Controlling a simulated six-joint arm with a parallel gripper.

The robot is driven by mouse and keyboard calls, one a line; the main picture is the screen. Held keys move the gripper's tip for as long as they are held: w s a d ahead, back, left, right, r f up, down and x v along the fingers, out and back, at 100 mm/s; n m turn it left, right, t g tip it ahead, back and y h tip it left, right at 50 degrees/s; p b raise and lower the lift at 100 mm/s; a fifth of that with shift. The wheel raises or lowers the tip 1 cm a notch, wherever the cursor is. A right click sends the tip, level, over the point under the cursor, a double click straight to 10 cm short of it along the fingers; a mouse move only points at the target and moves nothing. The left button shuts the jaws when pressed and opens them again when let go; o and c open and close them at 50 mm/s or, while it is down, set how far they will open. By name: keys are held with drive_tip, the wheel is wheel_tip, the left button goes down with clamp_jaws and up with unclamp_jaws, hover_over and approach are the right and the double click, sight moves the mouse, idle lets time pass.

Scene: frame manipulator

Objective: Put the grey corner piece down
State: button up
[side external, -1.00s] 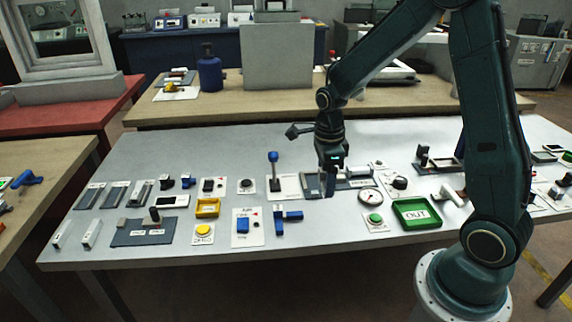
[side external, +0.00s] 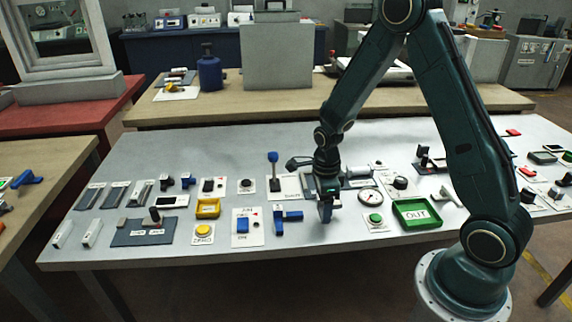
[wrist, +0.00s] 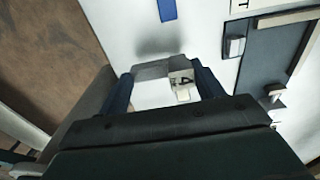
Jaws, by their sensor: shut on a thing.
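The grey corner piece (wrist: 152,70) is between the fingertips of my gripper in the wrist view, with a light face marked "4" at its right end. My gripper (wrist: 166,84) is shut on it. In the side external view my gripper (side external: 326,214) points down over the front part of the table, between the blue handle and the green button. The piece is hard to make out there, hidden by the fingers. A soft shadow lies on the white table just beyond the piece; I cannot tell the exact height of the gap.
The blue handle (side external: 288,216) lies left of my gripper. The green button (side external: 375,218), a round dial (side external: 370,197) and the green OUT tray (side external: 416,214) are to the right. A dark fixture plate (side external: 357,182) is behind. Bare table (side external: 335,238) lies in front.

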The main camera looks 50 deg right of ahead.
sight(322, 209)
drive_tip(key=shift+f, duration=1.2)
drive_tip(key=shift+f, duration=0.1)
drive_tip(key=o, duration=1)
wheel_tip(322, 209, up, 12)
drive_tip(key=shift+w, duration=0.1)
drive_tip(key=shift+a, duration=0.1)
